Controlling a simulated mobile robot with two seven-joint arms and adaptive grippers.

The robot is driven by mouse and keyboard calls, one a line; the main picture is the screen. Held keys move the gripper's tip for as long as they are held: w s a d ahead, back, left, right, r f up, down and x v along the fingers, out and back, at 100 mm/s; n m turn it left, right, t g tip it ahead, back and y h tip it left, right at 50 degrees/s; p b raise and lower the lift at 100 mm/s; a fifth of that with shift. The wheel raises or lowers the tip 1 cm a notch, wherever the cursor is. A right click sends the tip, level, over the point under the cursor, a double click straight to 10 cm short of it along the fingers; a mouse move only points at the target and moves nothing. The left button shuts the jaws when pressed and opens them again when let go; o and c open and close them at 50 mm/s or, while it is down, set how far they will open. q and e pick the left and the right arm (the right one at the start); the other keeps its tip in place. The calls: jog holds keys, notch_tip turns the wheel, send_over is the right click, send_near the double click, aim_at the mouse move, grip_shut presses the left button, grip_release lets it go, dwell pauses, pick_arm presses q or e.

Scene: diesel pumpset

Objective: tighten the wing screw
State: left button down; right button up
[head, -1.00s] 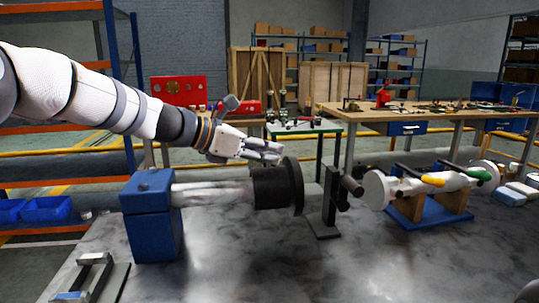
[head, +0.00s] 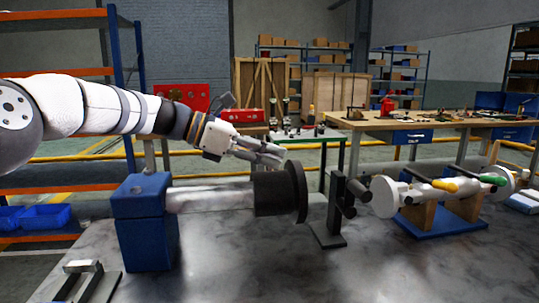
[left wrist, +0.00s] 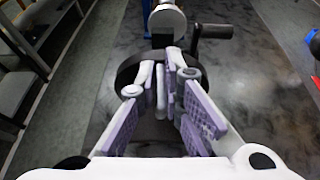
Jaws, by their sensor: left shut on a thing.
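My left gripper (head: 272,155) is just above the black hub (head: 272,192) and flange (head: 298,190) on the grey shaft (head: 212,197), its fingers pointing right and slightly down. In the left wrist view my left gripper (left wrist: 160,75) has its fingertips close together over the black flange (left wrist: 128,72). It is shut on a thin pale piece (left wrist: 160,92) between the fingers, which looks to be the wing screw. The rest of the screw is hidden by the fingers in both views. My right gripper is not in view.
A blue block (head: 146,222) bears the shaft's left end. A black stand (head: 330,215) with a crank handle is close to the flange's right.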

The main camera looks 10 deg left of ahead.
pick_arm(q)
jog(key=c, duration=1.7)
grip_release()
jog(key=v, duration=1.2)
jog(key=shift+s+f, duration=0.1)
